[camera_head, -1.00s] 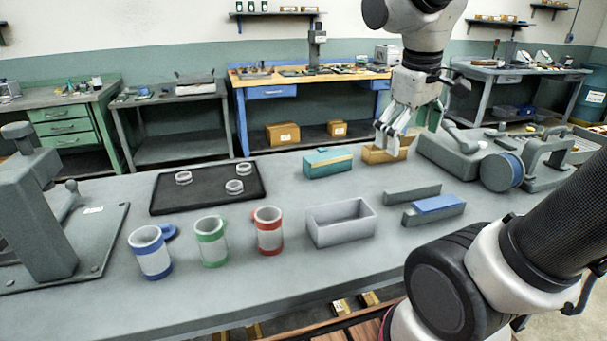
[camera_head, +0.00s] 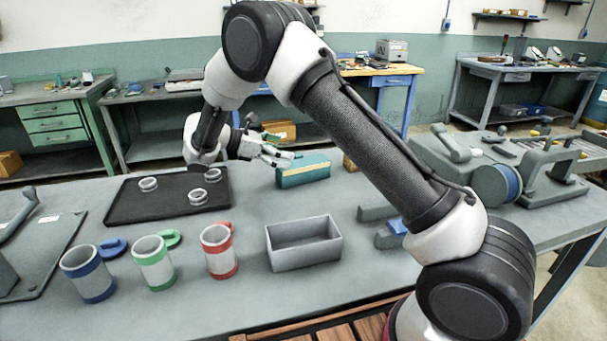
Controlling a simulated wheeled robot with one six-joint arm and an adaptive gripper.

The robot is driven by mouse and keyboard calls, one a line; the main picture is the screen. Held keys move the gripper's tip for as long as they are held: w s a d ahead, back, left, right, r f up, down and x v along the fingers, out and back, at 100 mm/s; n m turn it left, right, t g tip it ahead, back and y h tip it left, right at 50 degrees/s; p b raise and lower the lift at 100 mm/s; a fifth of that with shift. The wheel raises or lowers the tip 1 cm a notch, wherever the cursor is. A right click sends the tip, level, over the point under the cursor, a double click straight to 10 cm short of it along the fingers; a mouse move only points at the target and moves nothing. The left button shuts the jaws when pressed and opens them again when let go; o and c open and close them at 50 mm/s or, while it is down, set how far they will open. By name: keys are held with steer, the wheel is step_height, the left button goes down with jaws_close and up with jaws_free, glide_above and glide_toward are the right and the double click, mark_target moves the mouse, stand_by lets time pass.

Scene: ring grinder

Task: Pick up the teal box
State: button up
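The teal box (camera_head: 303,172), with a tan band along its upper edge, stands on the grey workbench (camera_head: 345,190) behind the grey open bin. My gripper (camera_head: 284,154) is at the box's upper left in the picture, reaching sideways from the left. Its fingers look spread apart, with nothing seen between them. The fingertips overlap the box's upper left corner in view; whether they touch it I cannot tell. My arm arches across the middle of the view, and the box's front stays visible.
A black tray (camera_head: 135,206) with several rings lies left of the box. Blue (camera_head: 88,275), green (camera_head: 153,263) and red (camera_head: 219,252) mugs and a grey bin (camera_head: 304,243) stand in front. An orange-brown box (camera_head: 349,163) is mostly hidden behind my arm. Machines stand at right.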

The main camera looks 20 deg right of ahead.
mark_target(301, 160)
steer(key=shift+w+a+f, duration=0.2)
steer(key=shift+a+f, duration=0.25)
steer(key=shift+f, duration=0.1)
steer(key=shift+d+f+n+t, duration=0.15)
steer(key=shift+f+n+t, duration=0.1)
steer(key=shift+n+t, duration=0.05)
steer(key=x, duration=0.7)
steer(key=shift+w+f, duration=0.2)
steer(key=shift+w, duration=0.15)
steer(key=c, duration=1)
